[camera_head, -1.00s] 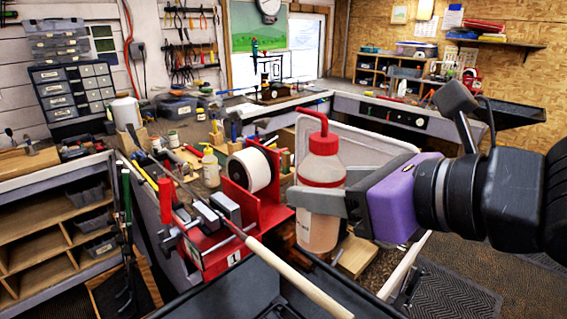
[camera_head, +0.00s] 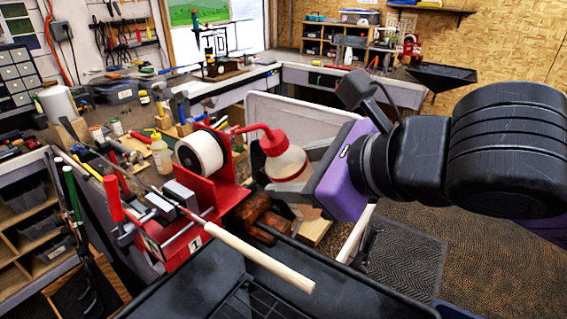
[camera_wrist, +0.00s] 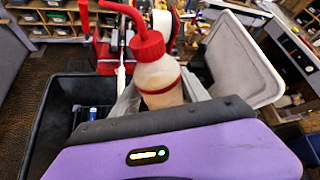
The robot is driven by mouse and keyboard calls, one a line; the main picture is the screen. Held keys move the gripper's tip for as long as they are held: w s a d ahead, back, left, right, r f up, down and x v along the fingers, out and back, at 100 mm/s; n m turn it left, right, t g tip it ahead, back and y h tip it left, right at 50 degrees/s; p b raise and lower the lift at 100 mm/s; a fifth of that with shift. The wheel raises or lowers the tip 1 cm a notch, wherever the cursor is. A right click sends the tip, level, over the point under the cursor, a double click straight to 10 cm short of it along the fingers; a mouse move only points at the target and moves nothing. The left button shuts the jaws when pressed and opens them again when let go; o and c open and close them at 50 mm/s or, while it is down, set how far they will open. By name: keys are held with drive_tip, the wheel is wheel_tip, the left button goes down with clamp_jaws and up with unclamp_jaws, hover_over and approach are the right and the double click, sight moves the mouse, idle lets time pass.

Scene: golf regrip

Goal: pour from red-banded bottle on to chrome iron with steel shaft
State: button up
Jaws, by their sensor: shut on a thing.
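The red-banded bottle (camera_head: 291,164) is translucent with pale liquid, a red cap and a bent red spout. My gripper (camera_head: 296,178) is shut on its body and holds it up, tilted with the spout toward the left. In the wrist view the bottle (camera_wrist: 158,78) stands between the fingers of my gripper (camera_wrist: 160,96). The club (camera_head: 262,257) is clamped in the red vise (camera_head: 180,232), its cream-coloured butt end reaching out to the lower right over a dark tray. The spout is above and behind this end, apart from it. The club's head cannot be made out.
A white tape roll (camera_head: 200,152) sits on the red stand behind the vise. The black tray (camera_head: 330,290) lies below the club end.

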drive_tip(key=shift+w+d+r+n+h, duration=0.15)
drive_tip(key=shift+d+n+h, duration=0.15)
drive_tip(key=shift+h, duration=0.1)
drive_tip(key=shift+n+t+h, duration=0.4)
drive_tip(key=shift+n+h, duration=0.4)
drive_tip(key=shift+h, duration=0.1)
drive_tip(key=shift+w+d+f+b, duration=0.1)
drive_tip(key=shift+d+f+b, duration=0.15)
drive_tip(key=shift+f+b, duration=0.85)
drive_tip(key=shift+w+d+f+b, duration=0.1)
drive_tip(key=shift+d+f+b, duration=0.15)
drive_tip(key=shift+f+b, duration=0.85)
drive_tip(key=shift+w+d+f+b, duration=0.1)
drive_tip(key=shift+d+f+b, duration=0.3)
drive_tip(key=shift+f, duration=1.25)
drive_tip(key=shift+r+h, duration=0.25)
drive_tip(key=shift+h, duration=0.05)
drive_tip(key=shift+w+d+r+n+t+h, duration=0.15)
drive_tip(key=shift+n+t+h, duration=0.1)
drive_tip(key=shift+n+h, duration=0.15)
drive_tip(key=shift+w+d+r+n+t+h, duration=0.1)
drive_tip(key=shift+n+t+h, duration=0.2)
drive_tip(key=shift+n, duration=0.2)
drive_tip(key=shift+s, duration=0.1)
drive_tip(key=shift+s, duration=0.15)
drive_tip(key=shift+s+d+r+h, duration=0.15)
drive_tip(key=shift+h, duration=0.15)
